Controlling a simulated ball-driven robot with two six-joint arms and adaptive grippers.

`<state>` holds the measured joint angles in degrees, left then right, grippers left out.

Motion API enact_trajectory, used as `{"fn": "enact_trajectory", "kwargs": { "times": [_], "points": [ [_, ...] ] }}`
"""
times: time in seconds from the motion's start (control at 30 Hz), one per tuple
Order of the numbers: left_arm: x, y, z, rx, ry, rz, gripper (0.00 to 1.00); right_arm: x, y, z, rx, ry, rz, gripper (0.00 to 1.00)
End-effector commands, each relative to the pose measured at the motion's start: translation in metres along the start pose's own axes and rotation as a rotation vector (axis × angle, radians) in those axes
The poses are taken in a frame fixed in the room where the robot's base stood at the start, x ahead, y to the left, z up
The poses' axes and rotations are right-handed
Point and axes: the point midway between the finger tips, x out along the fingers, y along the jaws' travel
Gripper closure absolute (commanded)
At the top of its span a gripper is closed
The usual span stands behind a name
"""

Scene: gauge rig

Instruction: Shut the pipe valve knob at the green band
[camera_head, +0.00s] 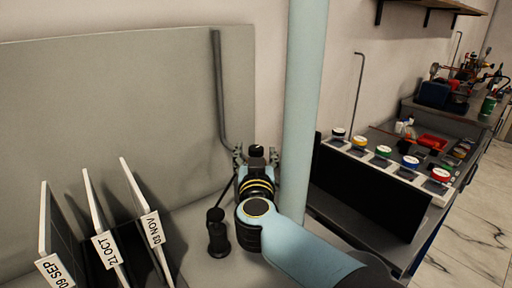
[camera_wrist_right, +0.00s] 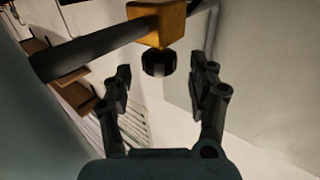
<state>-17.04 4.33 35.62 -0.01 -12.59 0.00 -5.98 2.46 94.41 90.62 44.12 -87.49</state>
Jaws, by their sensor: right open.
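The grey pipe (camera_head: 219,85) runs down the panel and bends right towards my right gripper (camera_head: 256,155). The dark valve knob (camera_head: 257,150) shows between the gripper's fingers in the head view, with a small pale mark on it. In the right wrist view the black knob (camera_wrist_right: 158,63) sits below a yellow valve body (camera_wrist_right: 158,22) on the pipe (camera_wrist_right: 90,50). My right gripper (camera_wrist_right: 166,82) is open, one finger to each side of the knob's line, with visible gaps and no clear contact. I cannot make out the green band. My left gripper is not in view.
White-edged boards with date labels (camera_head: 107,249) stand at lower left. A dark upright object (camera_head: 218,232) stands just left of my right arm. A pale blue column (camera_head: 304,110) rises right of the gripper. A bench strip with several coloured caps (camera_head: 383,151) lies further right.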

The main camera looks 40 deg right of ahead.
Motion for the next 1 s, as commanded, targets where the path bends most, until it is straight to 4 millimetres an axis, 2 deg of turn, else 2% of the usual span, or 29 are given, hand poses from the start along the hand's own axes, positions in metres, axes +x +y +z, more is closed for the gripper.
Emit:
{"fn": "enact_trajectory", "kwargs": {
  "times": [0.1,0.2,0.53,1.0],
  "points": [
    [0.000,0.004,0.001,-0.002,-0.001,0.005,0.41,0.018,0.000,0.000,-0.002,0.001,0.000,0.41],
    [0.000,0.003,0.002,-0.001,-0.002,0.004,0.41,0.027,0.000,0.000,0.000,0.000,0.000,0.41],
    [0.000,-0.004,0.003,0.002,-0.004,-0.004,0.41,0.031,0.000,0.000,0.000,-0.001,0.001,0.41],
    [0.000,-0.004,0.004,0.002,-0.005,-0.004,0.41,0.030,0.000,0.000,0.000,-0.001,0.000,1.00]
  ]
}}
